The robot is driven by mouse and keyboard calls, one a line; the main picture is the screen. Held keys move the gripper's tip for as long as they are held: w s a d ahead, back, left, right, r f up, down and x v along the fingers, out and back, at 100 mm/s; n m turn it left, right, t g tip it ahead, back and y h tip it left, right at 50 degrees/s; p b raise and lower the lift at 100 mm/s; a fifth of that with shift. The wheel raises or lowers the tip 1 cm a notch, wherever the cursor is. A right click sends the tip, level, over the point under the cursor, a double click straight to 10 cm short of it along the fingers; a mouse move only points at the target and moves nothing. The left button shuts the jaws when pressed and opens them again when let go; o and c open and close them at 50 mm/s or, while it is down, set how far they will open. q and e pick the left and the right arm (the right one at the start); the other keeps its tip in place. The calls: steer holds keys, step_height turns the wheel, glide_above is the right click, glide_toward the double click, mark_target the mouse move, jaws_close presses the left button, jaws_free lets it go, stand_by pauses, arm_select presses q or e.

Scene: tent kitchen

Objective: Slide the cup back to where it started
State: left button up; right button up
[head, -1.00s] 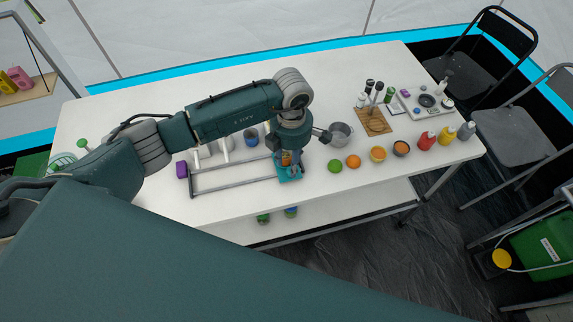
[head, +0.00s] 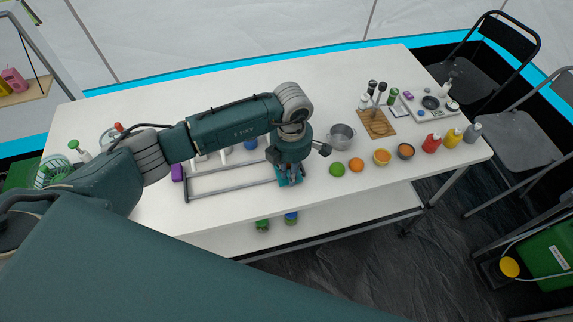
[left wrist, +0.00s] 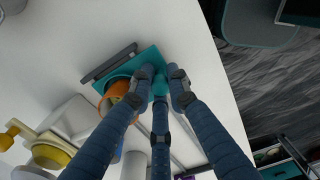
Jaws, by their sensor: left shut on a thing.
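An orange cup (left wrist: 110,97) shows in the left wrist view beside a square teal holder (left wrist: 150,60), just left of my fingertips. In the head view the teal holder (head: 290,181) is at the right end of a grey rail frame (head: 232,190) on the white table; the cup is hidden there behind my left gripper. My left gripper (head: 291,172) reaches down onto the holder. In the left wrist view its fingers (left wrist: 160,80) are closed around a teal part of the holder, beside the cup. My right gripper is not in view.
A metal pot (head: 341,136), a lime (head: 337,169), an orange (head: 356,165) and bowls stand right of the frame. A purple block (head: 177,172) is at its left end.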

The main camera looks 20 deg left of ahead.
arm_select(q)
steer(key=shift+s+a+p, duration=0.4)
steer(key=shift+s+a, duration=0.4)
steer(key=shift+a, duration=0.35)
steer(key=shift+s+a+p, duration=0.2)
steer(key=shift+s+a, duration=0.35)
steer(key=shift+a, duration=0.25)
steer(key=shift+s+a+p, duration=0.15)
steer(key=shift+s+a, duration=0.4)
steer(key=shift+a, duration=0.3)
steer(key=shift+s+a+p, duration=0.2)
steer(key=shift+s+a, duration=0.35)
steer(key=shift+a, duration=0.25)
steer(key=o, duration=0.9)
steer(key=shift+r, duration=0.1)
step_height(320, 180, up, 7)
steer(key=p, duration=0.4)
